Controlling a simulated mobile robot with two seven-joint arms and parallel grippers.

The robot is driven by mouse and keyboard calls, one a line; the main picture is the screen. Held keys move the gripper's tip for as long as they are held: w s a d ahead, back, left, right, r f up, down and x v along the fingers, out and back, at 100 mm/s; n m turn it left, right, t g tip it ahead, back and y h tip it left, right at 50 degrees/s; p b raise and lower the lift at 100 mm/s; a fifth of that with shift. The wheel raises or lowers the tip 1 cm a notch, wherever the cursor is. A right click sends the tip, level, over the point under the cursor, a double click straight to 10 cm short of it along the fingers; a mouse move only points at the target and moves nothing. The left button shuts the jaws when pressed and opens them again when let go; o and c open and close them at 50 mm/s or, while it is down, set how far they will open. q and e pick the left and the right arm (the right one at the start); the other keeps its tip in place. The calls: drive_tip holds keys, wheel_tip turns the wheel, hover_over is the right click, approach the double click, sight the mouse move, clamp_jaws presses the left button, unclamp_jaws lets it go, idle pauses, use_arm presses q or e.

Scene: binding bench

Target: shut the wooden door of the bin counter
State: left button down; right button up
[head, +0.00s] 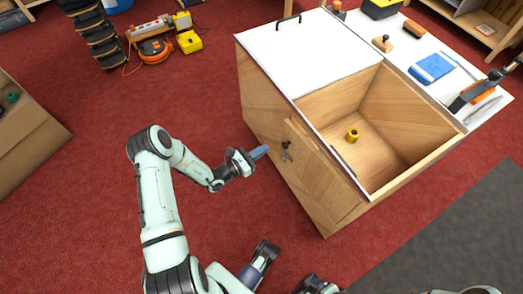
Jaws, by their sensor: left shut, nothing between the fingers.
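The bin counter (262,108) is a wooden cabinet with a white top, right of centre. Its wooden door (318,170) is on the front side and appears to stand slightly out from the cabinet. A small dark knob (287,145) shows near the door's left end. My left gripper (265,150) is shut and empty, just left of the knob, with a small apparent gap between them.
The counter's open bin (403,117) holds a yellow roll (353,135). A blue box (431,68) and tools lie on the white worktop behind. A grey mat (455,225) lies at right.

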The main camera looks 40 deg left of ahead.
sight(290, 133)
use_arm(q)
drive_tip(key=b+x, duration=0.2)
drive_tip(key=x, duration=0.7)
drive_tip(key=shift+w+d+f, duration=0.1)
drive_tip(key=shift+w, duration=0.1)
drive_tip(key=shift+w+d, duration=0.1)
drive_tip(key=shift+w, duration=0.3)
use_arm(e)
drive_tip(key=shift+t+h, duration=0.3)
drive_tip(key=shift+t, duration=0.2)
drive_tip(key=w+f, duration=0.1)
drive_tip(key=w+d, duration=0.1)
drive_tip(key=w+f, duration=0.1)
drive_tip(key=shift+w+d+f, duration=0.25)
drive_tip(key=shift+d+f, duration=0.05)
drive_tip(key=shift+f, duration=0.05)
